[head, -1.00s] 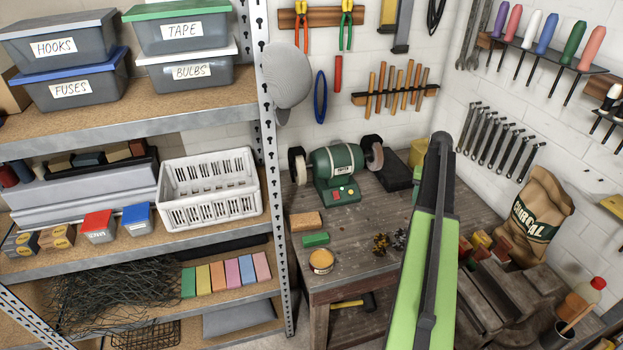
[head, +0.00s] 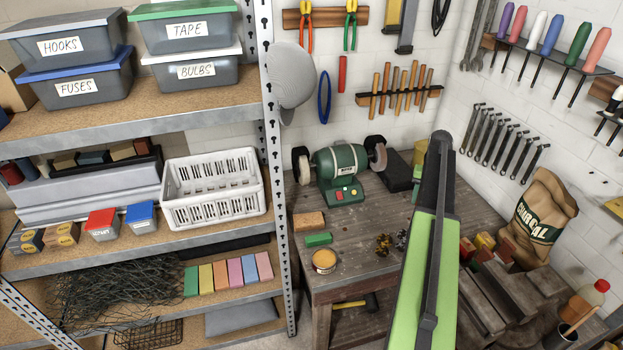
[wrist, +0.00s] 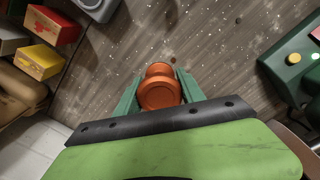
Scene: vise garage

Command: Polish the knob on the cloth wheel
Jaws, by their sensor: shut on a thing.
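In the wrist view my gripper (wrist: 160,88) is shut on an orange-brown, copper-like round knob (wrist: 160,91), with a green finger on each side. The knob is over the wooden bench top; its height cannot be told. In the head view my green arm hides the gripper and knob. The green bench grinder (head: 341,172) stands at the back of the bench, with a pale wheel (head: 301,165) on its left and another wheel (head: 376,154) on its right. Which is cloth is unclear. Part of the grinder (wrist: 294,62) shows at the wrist view's right, apart from the knob.
On the bench (head: 350,280) are an open tin (head: 324,261), a green bar (head: 318,239), a brown block (head: 309,221) and small gold pieces (head: 382,244). A metal shelf upright (head: 273,150) stands left of the bench. A charcoal sack (head: 540,220) stands at the right.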

